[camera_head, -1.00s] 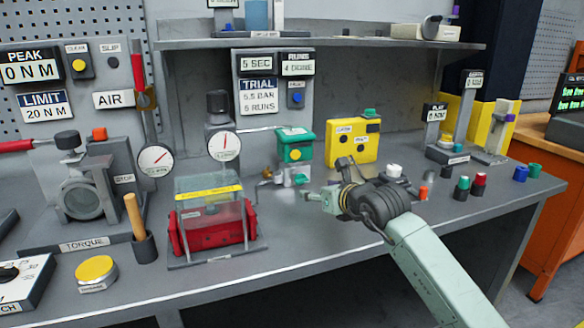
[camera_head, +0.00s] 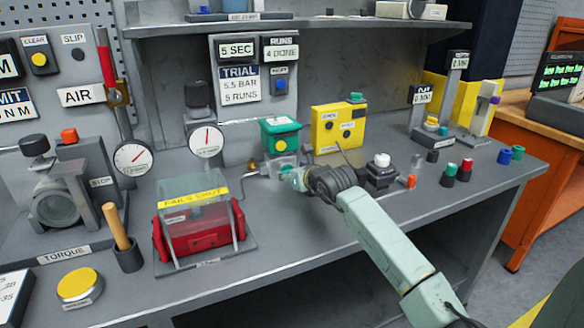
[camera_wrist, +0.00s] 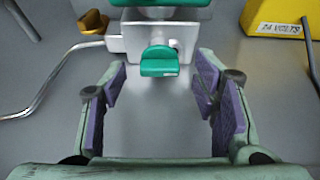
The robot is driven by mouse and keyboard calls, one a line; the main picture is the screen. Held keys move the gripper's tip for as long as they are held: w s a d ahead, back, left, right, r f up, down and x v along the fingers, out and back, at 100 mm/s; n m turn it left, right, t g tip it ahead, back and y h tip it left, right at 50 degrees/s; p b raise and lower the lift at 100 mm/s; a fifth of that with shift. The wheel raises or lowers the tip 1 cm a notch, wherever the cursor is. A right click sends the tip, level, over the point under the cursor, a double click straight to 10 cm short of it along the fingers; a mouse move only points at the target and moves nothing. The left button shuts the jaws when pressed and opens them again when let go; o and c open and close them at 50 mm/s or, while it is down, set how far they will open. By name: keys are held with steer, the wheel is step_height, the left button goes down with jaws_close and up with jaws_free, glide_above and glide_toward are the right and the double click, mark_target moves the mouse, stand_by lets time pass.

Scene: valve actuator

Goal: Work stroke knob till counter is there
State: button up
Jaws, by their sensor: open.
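A teal-green knob (camera_wrist: 159,62) stands on a pale metal block (camera_wrist: 178,38) in front of the green box (camera_head: 281,136); its label is not readable, so I cannot tell whether it is the stroke knob. My gripper (camera_wrist: 162,88) is open, with its purple-padded fingers on either side in front of the knob, not closed on it. In the head view my gripper (camera_head: 288,179) is at the block below the green box and hides much of the knob. The RUNS counter (camera_head: 281,48) on the back panel reads 4 DONE. The trial card (camera_head: 239,84) below reads 5.5 BAR, 5 RUNS.
A red actuator (camera_head: 190,236) under a clear cover marked FAILS SHUT stands left. A yellow box (camera_head: 338,128) is close on the right. A black base with a white button (camera_head: 382,160) stands beside my wrist. A bent metal pipe (camera_wrist: 45,95) runs left of the block.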

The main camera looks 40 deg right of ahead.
steer(key=shift+w+d+f, duration=0.1)
steer(key=shift+w+f, duration=0.1)
steer(key=shift+w, duration=0.2)
steer(key=c, duration=1.2)
steer(key=shift+o, duration=0.2)
